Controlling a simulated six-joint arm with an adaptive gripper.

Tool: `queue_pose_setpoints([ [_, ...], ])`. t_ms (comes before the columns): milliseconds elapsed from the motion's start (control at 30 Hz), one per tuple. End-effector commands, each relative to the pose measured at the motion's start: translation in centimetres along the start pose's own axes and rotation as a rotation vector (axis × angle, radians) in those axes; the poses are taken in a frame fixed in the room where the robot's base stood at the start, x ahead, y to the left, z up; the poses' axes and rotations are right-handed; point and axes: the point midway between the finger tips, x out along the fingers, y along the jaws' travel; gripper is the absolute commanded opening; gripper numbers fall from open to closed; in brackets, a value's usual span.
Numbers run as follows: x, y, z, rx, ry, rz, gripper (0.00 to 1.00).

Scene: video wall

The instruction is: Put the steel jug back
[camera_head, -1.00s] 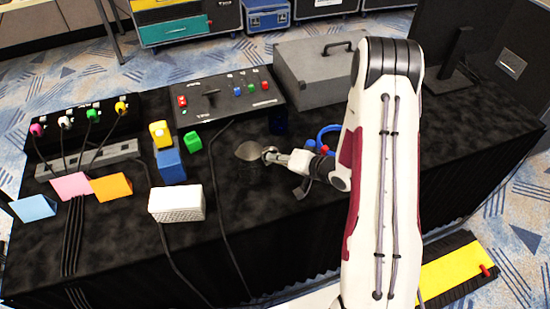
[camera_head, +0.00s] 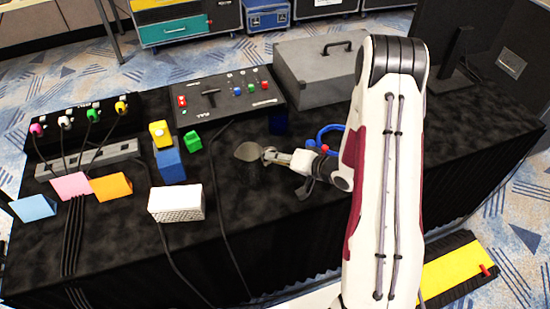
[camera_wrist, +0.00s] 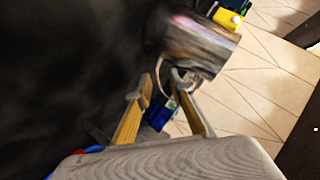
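The steel jug (camera_head: 247,151) is on the black-covered table in the head view, near the middle. In the wrist view it shows as a shiny metal cylinder (camera_wrist: 203,47) with a curved handle beyond my fingertips. My gripper (camera_head: 268,155) is at the jug's right side, low over the table. In the wrist view its two fingers (camera_wrist: 166,85) stand apart, with the handle at or between their tips. Whether they touch the handle is unclear.
A control box (camera_head: 225,97) and a grey lidded case (camera_head: 320,72) stand behind. Coloured blocks and a white box (camera_head: 177,203) are left; cables cross the table.

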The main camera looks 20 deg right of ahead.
Motion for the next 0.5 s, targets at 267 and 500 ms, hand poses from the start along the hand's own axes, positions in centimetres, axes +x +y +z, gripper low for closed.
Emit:
queue_pose_setpoints([
  [267, -3.4, 0.1, -0.1, 0.001, 0.002, 0.002, 0.21],
  [500, -6.6, 0.1, -0.1, 0.001, 0.003, 0.002, 0.21],
])
